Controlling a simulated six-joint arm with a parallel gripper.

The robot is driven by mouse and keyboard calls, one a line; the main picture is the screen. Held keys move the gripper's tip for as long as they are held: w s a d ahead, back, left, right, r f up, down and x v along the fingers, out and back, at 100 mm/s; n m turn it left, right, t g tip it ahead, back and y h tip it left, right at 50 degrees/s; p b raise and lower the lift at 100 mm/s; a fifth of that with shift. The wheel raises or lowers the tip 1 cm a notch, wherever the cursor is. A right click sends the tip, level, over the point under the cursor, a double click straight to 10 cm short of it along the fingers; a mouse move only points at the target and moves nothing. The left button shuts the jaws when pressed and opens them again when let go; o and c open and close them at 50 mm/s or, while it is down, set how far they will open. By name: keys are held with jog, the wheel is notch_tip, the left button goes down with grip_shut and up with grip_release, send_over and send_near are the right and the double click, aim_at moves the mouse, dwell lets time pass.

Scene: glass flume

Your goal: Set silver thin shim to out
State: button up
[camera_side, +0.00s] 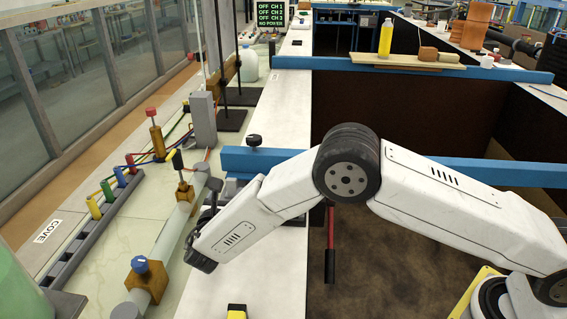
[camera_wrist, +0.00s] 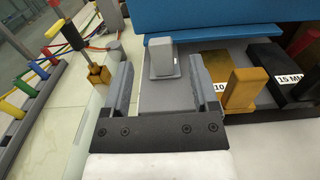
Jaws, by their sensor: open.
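In the wrist view, the silver thin shim (camera_wrist: 164,72) is a grey plate with an upright light-grey block handle. It lies flat, its far side close to a blue beam (camera_wrist: 230,15). My gripper (camera_wrist: 161,62) is open, with one dark finger on each side of the handle. The fingers look apart from the handle; their height above the plate is hard to judge. A gold shim (camera_wrist: 240,92) marked 10 and a black shim (camera_wrist: 292,70) marked 15 lie to the right. In the side view, my arm hides most of the shims.
Blue beams cross the dark flume channel (camera_side: 400,240). A grey pipe (camera_side: 165,240) with brass fittings runs left of the white ledge (camera_side: 240,265). A rack of coloured plugs (camera_side: 100,215) with wires stands further left. A red-handled tool (camera_side: 330,250) hangs in the channel.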

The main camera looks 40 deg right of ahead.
aim_at(231, 181)
jog(key=shift+x, duration=3.9)
grip_shut()
